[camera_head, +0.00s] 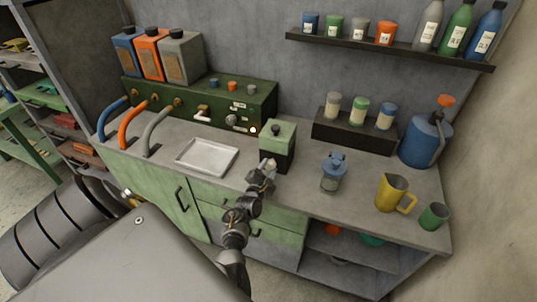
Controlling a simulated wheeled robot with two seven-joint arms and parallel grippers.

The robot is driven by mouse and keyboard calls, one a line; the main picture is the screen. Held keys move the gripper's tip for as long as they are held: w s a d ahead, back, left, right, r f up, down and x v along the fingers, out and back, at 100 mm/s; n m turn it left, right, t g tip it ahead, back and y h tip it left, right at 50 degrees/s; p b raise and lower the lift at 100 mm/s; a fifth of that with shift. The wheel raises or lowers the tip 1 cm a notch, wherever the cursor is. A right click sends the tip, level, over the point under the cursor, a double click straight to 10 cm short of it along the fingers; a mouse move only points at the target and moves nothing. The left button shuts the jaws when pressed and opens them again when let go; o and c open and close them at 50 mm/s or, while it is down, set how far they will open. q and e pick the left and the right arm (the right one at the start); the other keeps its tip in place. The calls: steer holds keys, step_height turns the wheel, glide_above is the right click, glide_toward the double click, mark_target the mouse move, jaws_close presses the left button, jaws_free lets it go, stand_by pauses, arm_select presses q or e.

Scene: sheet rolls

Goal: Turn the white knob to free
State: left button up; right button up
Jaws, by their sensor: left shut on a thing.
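My left gripper (268,168) is at the front of a small green and black box (281,134) on the grey counter. Its jaws are shut on a small pale piece at the box's lower front, which looks like the white knob (271,162). The fingers hide most of the knob, so its setting cannot be read. My right gripper is not in view.
An empty metal tray (207,156) lies left of the box. A green panel (190,96) with taps and knobs stands behind. A blue-lidded jar (334,172), yellow jug (392,192), green cup (433,216) and blue canister (424,140) stand to the right.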

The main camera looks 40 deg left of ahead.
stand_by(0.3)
arm_select(q)
steer(key=o, duration=1)
steer(key=shift+c, duration=0.2)
steer(key=p+v, duration=0.5)
steer(key=v, duration=0.5)
steer(key=shift+s+p, duration=0.35)
steer(key=shift+d, duration=0.15)
